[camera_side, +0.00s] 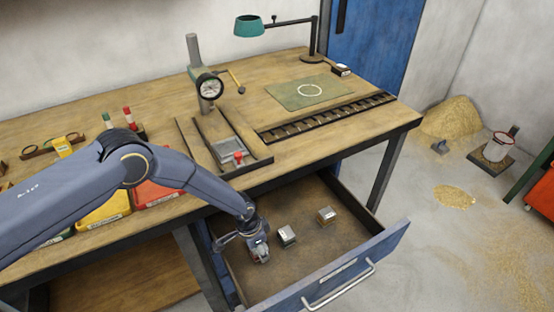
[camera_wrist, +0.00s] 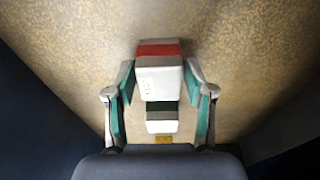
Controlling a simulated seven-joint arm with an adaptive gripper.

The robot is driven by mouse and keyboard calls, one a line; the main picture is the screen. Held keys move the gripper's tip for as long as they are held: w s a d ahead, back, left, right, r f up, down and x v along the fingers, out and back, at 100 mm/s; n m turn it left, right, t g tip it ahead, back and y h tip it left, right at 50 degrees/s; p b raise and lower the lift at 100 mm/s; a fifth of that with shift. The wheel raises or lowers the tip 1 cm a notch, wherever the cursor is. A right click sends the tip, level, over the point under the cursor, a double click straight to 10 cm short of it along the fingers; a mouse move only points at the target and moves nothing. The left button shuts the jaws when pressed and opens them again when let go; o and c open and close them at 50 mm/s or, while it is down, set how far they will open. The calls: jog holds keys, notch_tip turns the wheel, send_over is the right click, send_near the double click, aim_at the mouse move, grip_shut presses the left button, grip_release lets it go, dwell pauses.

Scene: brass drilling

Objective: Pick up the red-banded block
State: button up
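The red-banded block (camera_wrist: 160,82) is a pale block with a red band along its upper edge in the wrist view. My gripper (camera_wrist: 159,68) has one finger at each side of it, with the teal pads against its sides. In the side view my gripper (camera_side: 250,243) is low inside the open drawer, at the drawer's left part. The block there (camera_side: 261,253) is partly hidden by the fingers. It looks larger than the block behind it in the wrist view, but I cannot tell whether it is clear of the drawer floor.
A green-banded block (camera_wrist: 161,120) shows below it in the wrist view. In the side view, a silvery block (camera_side: 287,236) and a yellowish-banded block (camera_side: 326,215) lie to the right. The blue drawer front (camera_side: 375,262) and bench edge (camera_side: 300,163) bound the space.

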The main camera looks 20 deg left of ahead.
grip_shut()
jog(key=shift+r, duration=0.2)
dwell(0.4)
